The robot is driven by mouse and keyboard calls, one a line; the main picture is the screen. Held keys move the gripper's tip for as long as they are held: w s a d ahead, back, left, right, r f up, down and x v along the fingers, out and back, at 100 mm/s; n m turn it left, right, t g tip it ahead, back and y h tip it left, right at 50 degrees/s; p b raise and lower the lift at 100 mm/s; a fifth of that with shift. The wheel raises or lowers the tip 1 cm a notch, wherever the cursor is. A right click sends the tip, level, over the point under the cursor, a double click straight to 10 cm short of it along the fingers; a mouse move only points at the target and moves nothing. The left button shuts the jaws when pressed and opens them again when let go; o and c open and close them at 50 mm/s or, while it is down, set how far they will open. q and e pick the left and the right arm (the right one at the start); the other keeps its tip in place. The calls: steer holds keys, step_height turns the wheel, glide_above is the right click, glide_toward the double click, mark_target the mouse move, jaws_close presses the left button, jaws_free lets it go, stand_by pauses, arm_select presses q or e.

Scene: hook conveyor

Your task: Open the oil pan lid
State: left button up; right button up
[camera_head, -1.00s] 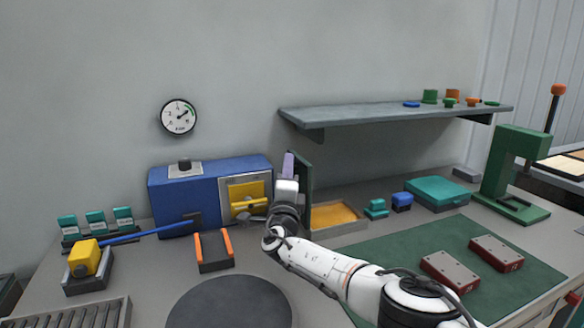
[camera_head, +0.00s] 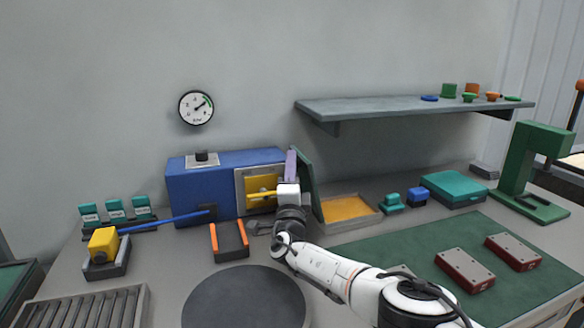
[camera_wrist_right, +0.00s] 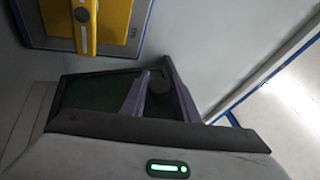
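The oil pan (camera_head: 375,218) is a shallow grey tray with orange-yellow content at the back of the bench. Its dark green lid (camera_head: 307,178) stands nearly upright at the pan's left edge, leaving the pan uncovered. My right gripper (camera_head: 290,165), with purple fingers, is at the lid's left side. My left gripper is not in view.
A blue machine (camera_head: 200,185) with a yellow-handled panel stands close left of my right gripper. A grey shelf (camera_head: 410,108) hangs above the pan. Teal and blue blocks and a teal case (camera_head: 453,188) stand right of it. A dark round plate (camera_head: 245,300) lies in front.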

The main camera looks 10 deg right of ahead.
steer(key=shift+o, duration=1.4)
steer(key=shift+s+p, duration=0.15)
steer(key=shift+p, duration=0.2)
steer(key=p+v, duration=0.4)
steer(key=v, duration=0.3)
steer(key=shift+s+f, duration=0.15)
